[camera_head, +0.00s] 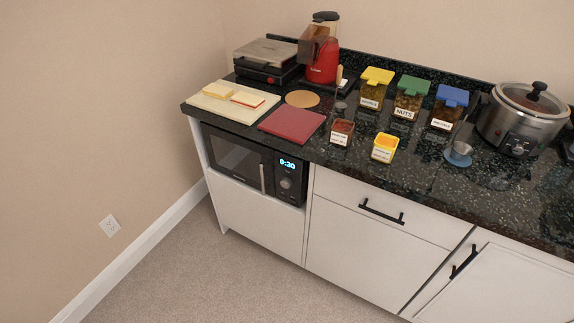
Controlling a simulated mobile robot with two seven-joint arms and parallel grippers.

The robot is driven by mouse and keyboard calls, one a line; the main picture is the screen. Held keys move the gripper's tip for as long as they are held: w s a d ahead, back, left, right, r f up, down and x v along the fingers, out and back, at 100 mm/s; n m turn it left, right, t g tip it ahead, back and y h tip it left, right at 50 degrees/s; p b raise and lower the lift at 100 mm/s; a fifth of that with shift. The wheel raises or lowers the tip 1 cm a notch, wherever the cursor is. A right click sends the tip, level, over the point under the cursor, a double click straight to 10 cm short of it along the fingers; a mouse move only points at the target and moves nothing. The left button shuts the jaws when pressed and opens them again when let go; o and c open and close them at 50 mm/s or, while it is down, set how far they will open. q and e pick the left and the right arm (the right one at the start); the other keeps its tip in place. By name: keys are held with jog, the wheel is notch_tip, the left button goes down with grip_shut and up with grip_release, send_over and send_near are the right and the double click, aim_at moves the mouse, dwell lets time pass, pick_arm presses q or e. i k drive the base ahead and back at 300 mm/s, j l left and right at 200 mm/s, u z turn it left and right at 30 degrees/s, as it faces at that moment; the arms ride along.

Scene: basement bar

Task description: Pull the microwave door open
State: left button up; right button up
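The black microwave (256,166) sits in an open bay of the white cabinet, under the dark counter at its left end. Its door (231,158) is shut, with a dark window and a vertical silver handle (262,178) at the door's right side. To the right of the handle is a control panel with a lit display (288,164) reading 0:30 and a round knob below it. Neither of my grippers shows in the head view.
The counter holds a press grill (268,60), a red appliance (321,55), boards (292,124), labelled jars (409,98) and a slow cooker (522,118). Black handles (381,212) stick out from the cabinet fronts. The carpet (235,272) before the microwave is clear. A wall stands at left.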

aim_at(250, 163)
jog(key=i+u, duration=0.2)
jog(key=i, duration=0.9)
